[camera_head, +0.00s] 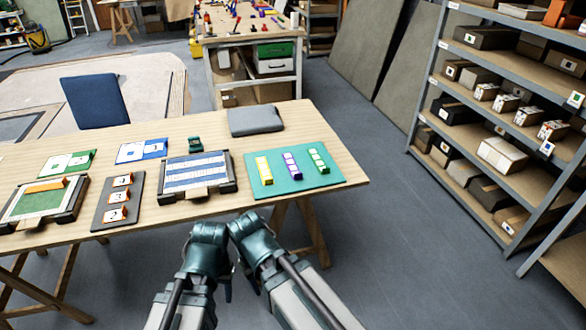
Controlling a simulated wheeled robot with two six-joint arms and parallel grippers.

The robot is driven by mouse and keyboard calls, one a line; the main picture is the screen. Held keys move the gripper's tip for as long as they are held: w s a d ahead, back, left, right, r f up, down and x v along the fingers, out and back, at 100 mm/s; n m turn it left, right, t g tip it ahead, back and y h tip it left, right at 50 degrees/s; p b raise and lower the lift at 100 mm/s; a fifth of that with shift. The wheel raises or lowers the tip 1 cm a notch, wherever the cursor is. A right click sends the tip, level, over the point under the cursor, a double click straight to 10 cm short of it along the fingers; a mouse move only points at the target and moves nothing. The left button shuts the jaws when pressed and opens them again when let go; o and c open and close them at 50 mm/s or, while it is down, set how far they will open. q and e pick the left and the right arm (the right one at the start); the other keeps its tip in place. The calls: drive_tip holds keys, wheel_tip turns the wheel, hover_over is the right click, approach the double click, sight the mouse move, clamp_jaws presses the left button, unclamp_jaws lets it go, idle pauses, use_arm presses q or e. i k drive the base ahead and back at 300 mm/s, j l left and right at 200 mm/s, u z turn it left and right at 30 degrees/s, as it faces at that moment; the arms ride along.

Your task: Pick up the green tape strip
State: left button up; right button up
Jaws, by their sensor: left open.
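The green tape strip (318,161) lies on a teal mat (275,185) at the right end of the wooden table. It is the rightmost of three strips, with a purple strip (291,166) and a yellow strip (264,171) to its left. My left gripper (212,262) is open, in front of the table's near edge, to the left of and nearer than the green strip, not touching it. My right arm's end (250,236) is close beside it, also short of the table. Its jaws are not clear.
A striped panel in a dark frame (232,185) lies left of the mat. A dark tray with numbered orange pieces (104,221) is farther left. A grey folded item (255,121) and a small green object (195,145) are behind. Shelves (440,95) stand right, beyond open floor.

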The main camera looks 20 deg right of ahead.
sight(324, 170)
drive_tip(key=i+l, duration=0.15)
drive_tip(key=i, duration=0.6)
drive_tip(key=z, duration=1.75)
